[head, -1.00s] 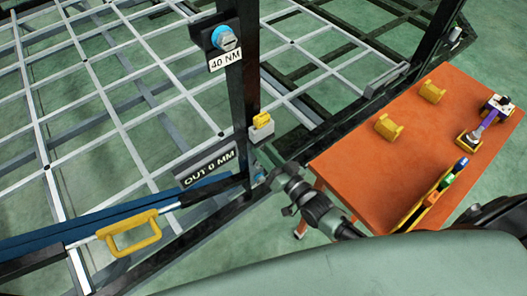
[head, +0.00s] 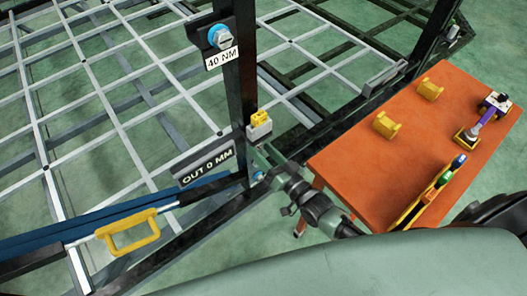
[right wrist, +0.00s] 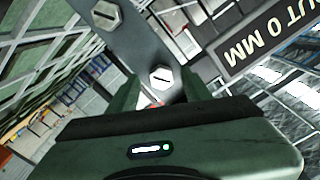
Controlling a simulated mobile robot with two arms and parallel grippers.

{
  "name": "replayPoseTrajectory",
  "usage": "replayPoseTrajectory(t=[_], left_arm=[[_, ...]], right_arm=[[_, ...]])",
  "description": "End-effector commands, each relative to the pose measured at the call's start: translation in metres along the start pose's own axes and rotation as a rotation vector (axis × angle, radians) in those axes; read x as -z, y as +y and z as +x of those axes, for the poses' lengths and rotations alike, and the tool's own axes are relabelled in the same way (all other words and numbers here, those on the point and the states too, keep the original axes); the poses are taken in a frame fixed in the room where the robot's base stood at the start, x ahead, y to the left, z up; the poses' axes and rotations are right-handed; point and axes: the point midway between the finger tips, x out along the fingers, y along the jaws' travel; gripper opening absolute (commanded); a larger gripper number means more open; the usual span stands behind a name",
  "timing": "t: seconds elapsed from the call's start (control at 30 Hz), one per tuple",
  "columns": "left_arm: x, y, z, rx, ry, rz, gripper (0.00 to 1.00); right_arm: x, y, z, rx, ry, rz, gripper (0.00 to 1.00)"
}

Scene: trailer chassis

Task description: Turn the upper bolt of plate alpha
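In the right wrist view, a grey plate (right wrist: 138,50) carries two slotted hex bolts. One bolt (right wrist: 105,14) is at the top left; the other bolt (right wrist: 162,78) appears between my fingers. No plate name is readable. My right gripper (right wrist: 160,95) has its two green fingers apart, with no held object visible. In the head view the right gripper (head: 262,160) is at the dark post (head: 240,95), below a yellow-topped grey block (head: 259,122). I cannot tell whether it touches the bolt. My left gripper is out of view.
A blue-ringed bolt (head: 220,37) sits above a "40 NM" label (head: 221,58). An "OUT 0 MM" display (head: 206,164) is left of the gripper. A yellow handle (head: 130,235) is lower left. An orange table (head: 360,160) with yellow holders and tools stands right.

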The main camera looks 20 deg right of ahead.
Motion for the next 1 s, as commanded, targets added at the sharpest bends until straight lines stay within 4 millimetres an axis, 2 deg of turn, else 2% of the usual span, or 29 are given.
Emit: replayPoseTrajectory(t=[0.17, 0.4, 0.6, 1.0], left_arm=[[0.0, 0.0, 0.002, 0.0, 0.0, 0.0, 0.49], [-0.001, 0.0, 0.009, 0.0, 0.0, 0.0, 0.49], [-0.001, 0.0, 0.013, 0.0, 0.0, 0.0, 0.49], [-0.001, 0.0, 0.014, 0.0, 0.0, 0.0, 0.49]], right_arm=[[0.0, 0.0, -0.008, 0.001, 0.002, 0.0, 0.49], [-0.002, 0.001, -0.049, -0.001, -0.001, 0.0, 0.49], [-0.001, 0.001, -0.074, -0.001, 0.0, 0.0, 0.49], [0.001, 0.001, -0.08, -0.001, 0.002, 0.0, 0.49]])
